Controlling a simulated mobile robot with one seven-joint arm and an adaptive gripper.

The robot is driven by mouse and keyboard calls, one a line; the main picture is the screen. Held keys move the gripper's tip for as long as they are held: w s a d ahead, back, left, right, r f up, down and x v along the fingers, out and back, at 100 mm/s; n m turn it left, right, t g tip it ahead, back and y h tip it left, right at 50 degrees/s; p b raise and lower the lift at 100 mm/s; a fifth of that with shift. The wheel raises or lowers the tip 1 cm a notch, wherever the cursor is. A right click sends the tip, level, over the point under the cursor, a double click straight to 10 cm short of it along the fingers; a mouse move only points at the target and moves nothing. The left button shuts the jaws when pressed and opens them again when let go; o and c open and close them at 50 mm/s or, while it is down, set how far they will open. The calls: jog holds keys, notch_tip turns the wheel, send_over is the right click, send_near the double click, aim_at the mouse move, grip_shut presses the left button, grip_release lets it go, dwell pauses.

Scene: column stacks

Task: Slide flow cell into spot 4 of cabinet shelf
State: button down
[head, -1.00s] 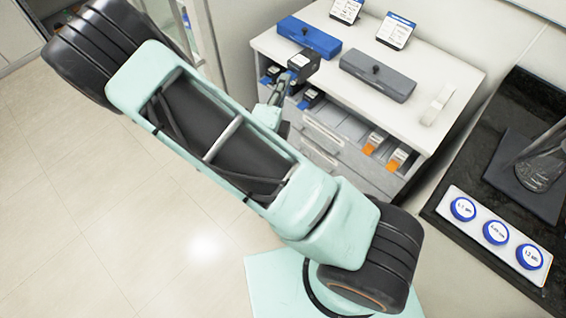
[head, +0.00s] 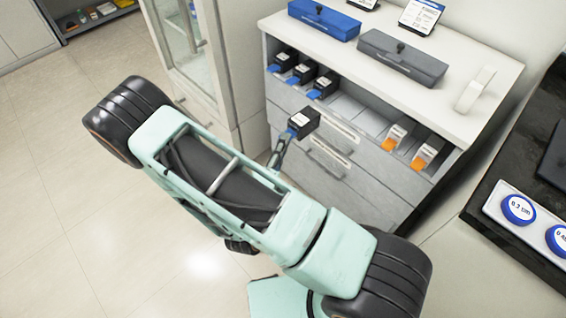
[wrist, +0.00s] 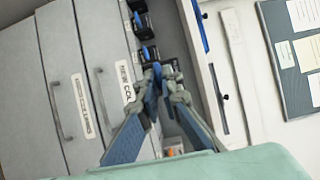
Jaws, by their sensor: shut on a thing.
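The flow cell (head: 303,122), a black block with a white label and blue tab, is held by my gripper (head: 288,137). In the head view it appears in front of the upper drawer, below the shelf opening. My gripper is shut on its blue tab. In the wrist view the fingers (wrist: 158,85) meet at the tab and the cell is mostly hidden behind them. The cabinet shelf (head: 352,108) holds three similar blue-tabbed black cells (head: 301,73) side by side at the left. To their right are empty slots. Spot numbers cannot be read.
Two orange-tabbed pale cells (head: 426,152) stand at the shelf's right end. A blue box (head: 324,19) and a grey box (head: 402,58) lie on the cabinet top (head: 480,75). Drawers with handles (head: 330,159) are below the shelf. Floor is clear at left.

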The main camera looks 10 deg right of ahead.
jog(key=w+d+f+b, duration=0.2)
jog(key=w+d, duration=0.3)
jog(key=d, duration=0.3)
jog(key=w+d+f+b, duration=0.2)
jog(key=w+d, duration=0.3)
jog(key=d, duration=0.4)
jog(key=shift+w, duration=0.35)
dwell(1.6)
jog(key=c, duration=2)
grip_release()
jog(key=shift+c, duration=0.2)
